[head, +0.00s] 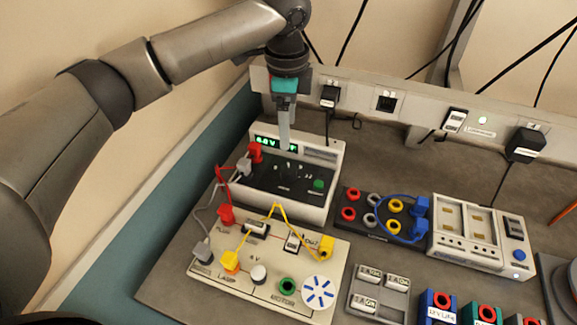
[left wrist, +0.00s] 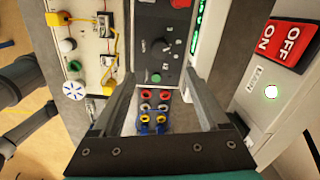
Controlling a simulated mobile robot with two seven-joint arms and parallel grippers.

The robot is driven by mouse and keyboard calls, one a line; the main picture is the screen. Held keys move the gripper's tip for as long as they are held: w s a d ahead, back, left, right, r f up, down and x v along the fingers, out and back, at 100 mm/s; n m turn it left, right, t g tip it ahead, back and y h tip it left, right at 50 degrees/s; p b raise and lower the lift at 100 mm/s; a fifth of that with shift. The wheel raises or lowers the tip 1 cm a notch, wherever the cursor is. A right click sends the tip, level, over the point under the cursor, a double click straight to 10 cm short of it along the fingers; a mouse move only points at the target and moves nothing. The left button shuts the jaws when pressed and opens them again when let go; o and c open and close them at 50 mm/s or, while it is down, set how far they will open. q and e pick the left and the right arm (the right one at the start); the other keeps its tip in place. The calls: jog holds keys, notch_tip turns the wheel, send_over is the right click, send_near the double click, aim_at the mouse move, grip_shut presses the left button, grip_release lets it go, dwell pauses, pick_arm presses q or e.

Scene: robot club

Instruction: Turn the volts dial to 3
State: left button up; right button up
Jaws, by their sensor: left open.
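The white power supply (head: 270,205) has a dark sloped front panel, a lit green display (head: 266,141) and a green button (head: 319,184). Its first display digits look like 0.0 V but are too small to be sure. In the left wrist view a dark round dial (left wrist: 160,47) sits on the panel (left wrist: 175,68) above the green button (left wrist: 155,78); its setting is unreadable. My left gripper (head: 285,147) points down over the panel's upper part, hiding some of the panel in the head view. Its fingers (left wrist: 158,86) are apart with nothing between them. My right gripper is not in view.
Red and grey plugs (head: 256,152) with leads stand at the supply's left. A white circuit board (head: 265,285) with yellow leads lies in front. A black socket block (head: 350,221) is to the right. A wall rail (head: 410,104) with black adapters runs behind.

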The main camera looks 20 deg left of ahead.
aim_at(288, 169)
pick_arm(q)
jog(key=f, duration=0.8)
jog(key=f+b, duration=0.1)
jog(key=f, duration=0.3)
jog(key=shift+w+f, duration=0.3)
jog(key=shift+w, duration=0.05)
grip_shut()
